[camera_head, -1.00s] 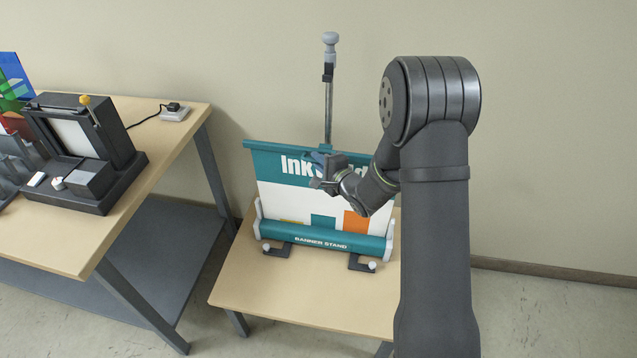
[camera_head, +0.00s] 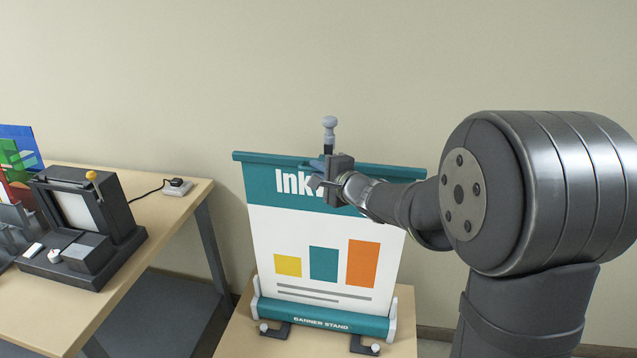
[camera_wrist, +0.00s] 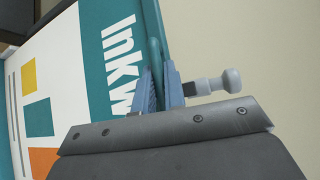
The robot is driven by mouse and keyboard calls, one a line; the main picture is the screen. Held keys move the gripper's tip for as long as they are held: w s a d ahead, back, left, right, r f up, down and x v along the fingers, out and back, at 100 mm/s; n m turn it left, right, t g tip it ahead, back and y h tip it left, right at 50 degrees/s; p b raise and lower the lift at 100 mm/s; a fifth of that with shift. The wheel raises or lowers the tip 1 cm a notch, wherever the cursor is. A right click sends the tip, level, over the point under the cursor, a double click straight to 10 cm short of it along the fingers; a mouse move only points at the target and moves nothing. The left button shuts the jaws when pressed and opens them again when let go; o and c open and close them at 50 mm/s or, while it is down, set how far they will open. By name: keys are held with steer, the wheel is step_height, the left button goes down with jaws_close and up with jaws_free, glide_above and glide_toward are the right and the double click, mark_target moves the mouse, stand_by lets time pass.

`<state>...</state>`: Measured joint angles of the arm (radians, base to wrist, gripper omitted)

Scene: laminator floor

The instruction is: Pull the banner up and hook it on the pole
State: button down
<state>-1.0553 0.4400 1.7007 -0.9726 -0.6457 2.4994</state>
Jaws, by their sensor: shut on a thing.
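The banner (camera_head: 318,262) is white with a teal top band and colored blocks. It is pulled well up out of its teal base (camera_head: 320,316), which stands on the small table. My gripper (camera_head: 322,180) is shut on the banner's teal top bar (camera_head: 255,157) near its middle. The wrist view shows the blue fingers (camera_wrist: 160,85) on either side of the bar. The pole's grey knob (camera_head: 329,122) and dark hook part stand just above the bar; the knob also shows in the wrist view (camera_wrist: 231,80), close beside the fingers. The lower pole is hidden behind the banner.
The small wooden table (camera_head: 240,335) carries the base with its dark feet. To the left, a larger table (camera_head: 130,190) holds a dark machine (camera_head: 85,225) and a white plug box (camera_head: 177,187). A plain wall is behind.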

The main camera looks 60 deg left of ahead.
steer(key=shift+w+r, duration=0.1)
steer(key=shift+r, duration=0.15)
steer(key=c, duration=1.5)
jaws_free()
steer(key=d+r, duration=0.2)
steer(key=d, duration=1.5)
steer(key=shift+d+r, duration=0.1)
steer(key=shift+c, duration=0.2)
